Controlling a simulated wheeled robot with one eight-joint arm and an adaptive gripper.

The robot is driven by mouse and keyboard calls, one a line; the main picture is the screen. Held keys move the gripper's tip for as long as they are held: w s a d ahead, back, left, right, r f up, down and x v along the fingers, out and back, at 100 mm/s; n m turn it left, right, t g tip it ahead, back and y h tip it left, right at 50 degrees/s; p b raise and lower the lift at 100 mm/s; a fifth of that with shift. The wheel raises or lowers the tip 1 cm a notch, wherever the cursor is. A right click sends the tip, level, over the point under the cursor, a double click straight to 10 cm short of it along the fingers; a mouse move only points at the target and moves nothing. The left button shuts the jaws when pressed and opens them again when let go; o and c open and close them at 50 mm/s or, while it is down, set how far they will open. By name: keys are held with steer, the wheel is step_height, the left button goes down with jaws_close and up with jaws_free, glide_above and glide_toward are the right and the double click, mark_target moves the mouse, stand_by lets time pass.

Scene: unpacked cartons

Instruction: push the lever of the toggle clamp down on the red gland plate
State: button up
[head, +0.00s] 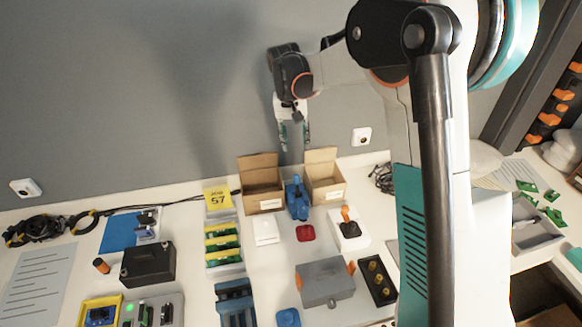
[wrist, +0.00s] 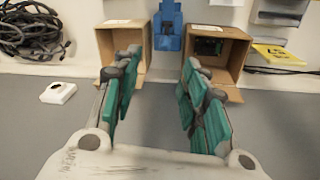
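An orange lever (head: 347,214) stands upright on a dark clamp (head: 349,230) with a white base (head: 358,242), right of centre on the table in the head view. A small red plate (head: 305,233) lies to its left, apart from the base. My gripper (head: 295,139) hangs high behind the table, fingers down and well away from the lever. In the wrist view my gripper (wrist: 160,65) is open, with teal pads apart and nothing between them. The lever and the red plate do not show in the wrist view.
Two open cartons (head: 262,198) stand behind the clamp with a blue device (head: 297,200) between them. A grey box (head: 325,292) and a black panel (head: 375,280) lie in front. My arm crosses the right side. A white wall fitting (wrist: 58,92) shows in the wrist view.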

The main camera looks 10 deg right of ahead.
glide_above(296, 176)
steer(key=a, duration=0.2)
step_height(296, 176, down, 4)
steer(key=f, duration=0.1)
steer(key=shift+m+g, duration=0.3)
steer(key=shift+g, duration=0.1)
steer(key=f+b, duration=0.1)
steer(key=f, duration=0.3)
steer(key=d+f, duration=0.1)
steer(key=f, duration=0.4)
steer(key=d+f+b, duration=0.1)
steer(key=f, duration=0.3)
steer(key=shift+w+d+f+b, duration=0.1)
steer(key=shift+w+f+b, duration=0.2)
steer(key=shift+f+b, duration=0.1)
steer(key=shift+c, duration=0.2)
jaws_close()
